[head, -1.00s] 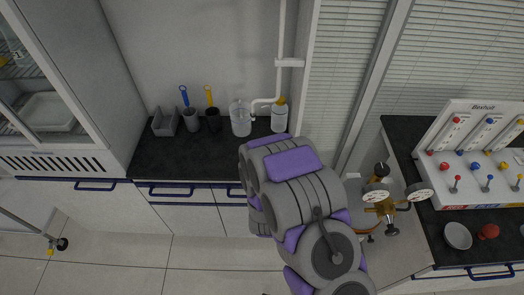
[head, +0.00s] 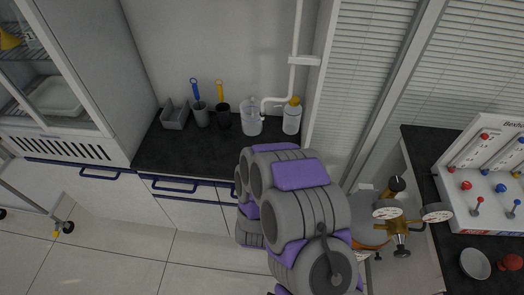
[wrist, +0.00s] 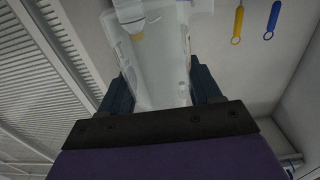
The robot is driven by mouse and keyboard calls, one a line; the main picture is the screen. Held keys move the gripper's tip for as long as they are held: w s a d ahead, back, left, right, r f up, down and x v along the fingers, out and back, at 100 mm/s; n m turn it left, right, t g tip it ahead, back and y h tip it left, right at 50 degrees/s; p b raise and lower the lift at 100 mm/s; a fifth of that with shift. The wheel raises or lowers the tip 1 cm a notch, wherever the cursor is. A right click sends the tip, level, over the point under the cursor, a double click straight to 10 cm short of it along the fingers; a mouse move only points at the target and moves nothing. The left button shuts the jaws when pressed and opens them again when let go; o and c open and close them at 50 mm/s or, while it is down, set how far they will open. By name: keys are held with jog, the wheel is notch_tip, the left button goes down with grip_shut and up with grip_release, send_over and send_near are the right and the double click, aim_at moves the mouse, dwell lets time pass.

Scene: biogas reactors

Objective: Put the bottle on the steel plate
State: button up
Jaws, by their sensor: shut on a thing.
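My gripper shows in the wrist view (wrist: 158,95), with its two dark fingers on either side of a clear, see-through bottle (wrist: 163,75). It is shut on this bottle. In the head view my own arm hides the gripper and the held bottle. I cannot make out a steel plate for certain in either view.
On the black counter (head: 190,158) stand a clear container (head: 252,123), a yellow-capped bottle (head: 291,117), a grey bin (head: 175,115) and two brush holders. Pressure gauges (head: 388,209) on brass fittings are right of my arm. A valve panel (head: 485,180) stands farther right.

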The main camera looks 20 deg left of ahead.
jog(key=shift+w+a+f+b, duration=0.1)
jog(key=shift+w+b, duration=0.3)
jog(key=shift+b, duration=0.05)
jog(key=w+a+f, duration=0.1)
jog(key=w, duration=0.2)
jog(key=w+a+f+b, duration=0.1)
jog(key=w+a, duration=0.1)
jog(key=w, duration=0.1)
jog(key=w+a+f+b, duration=0.1)
jog(key=w+a+f, duration=0.1)
jog(key=w, duration=0.1)
jog(key=shift+w+f, duration=0.1)
jog(key=shift+w, duration=0.1)
jog(key=shift+s+f, duration=0.1)
jog(key=shift+f, duration=0.15)
jog(key=shift+s+d+f+b, duration=0.1)
jog(key=shift+d+f+b, duration=0.05)
jog(key=shift+f+b, duration=0.2)
jog(key=o, duration=0.8)
jog(key=shift+w+f, duration=0.15)
jog(key=shift+w, duration=0.05)
jog(key=o, duration=0.5)
jog(key=shift+a, duration=0.25)
jog(key=shift+c, duration=0.2)
jog(key=shift+r, duration=0.2)
